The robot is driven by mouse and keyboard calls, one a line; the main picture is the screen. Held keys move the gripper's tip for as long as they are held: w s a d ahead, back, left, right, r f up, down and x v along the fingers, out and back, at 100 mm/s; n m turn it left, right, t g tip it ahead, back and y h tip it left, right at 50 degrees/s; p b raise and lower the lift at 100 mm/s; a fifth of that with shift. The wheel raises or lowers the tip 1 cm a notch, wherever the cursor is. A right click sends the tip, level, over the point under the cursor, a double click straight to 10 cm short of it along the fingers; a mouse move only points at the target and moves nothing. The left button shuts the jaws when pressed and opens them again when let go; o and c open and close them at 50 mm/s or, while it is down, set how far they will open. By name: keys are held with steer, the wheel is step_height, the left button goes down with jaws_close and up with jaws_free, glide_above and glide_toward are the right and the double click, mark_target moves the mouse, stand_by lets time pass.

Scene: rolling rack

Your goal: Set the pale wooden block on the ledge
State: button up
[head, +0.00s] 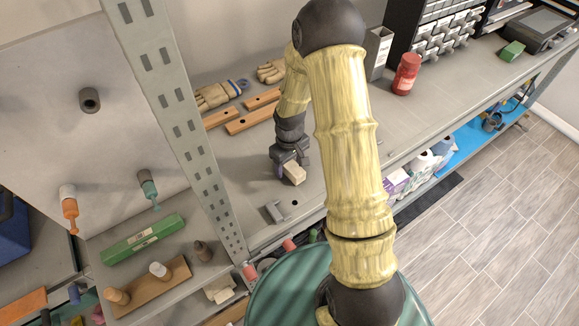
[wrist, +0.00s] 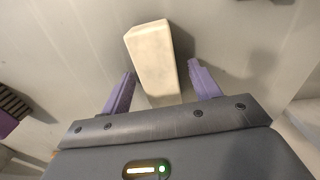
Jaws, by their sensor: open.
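The pale wooden block (head: 294,174) is at the grey shelf top (head: 245,172) of the rack, just past my fingers in the head view. In the wrist view the block (wrist: 152,52) shows its long pale face, its near end between my two purple fingers. My gripper (wrist: 161,72) is open, with a visible gap on both sides of the block. In the head view my gripper (head: 286,168) hides part of the block. The block seems to rest on the grey surface. I cannot tell which surface is the ledge.
A small metal bracket (head: 275,211) lies nearer the shelf's front edge. Drilled wooden bars (head: 252,119) and gloves (head: 217,95) lie behind. A perforated upright (head: 180,110) stands to the left. A red bottle (head: 406,74) stands at the right. Grey surface is clear around the block.

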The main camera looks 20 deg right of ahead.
mark_target(290, 164)
steer(key=c, duration=1.1)
steer(key=shift+r, duration=0.1)
step_height(290, 164, up, 10)
steer(key=b, duration=0.3)
stand_by(0.4)
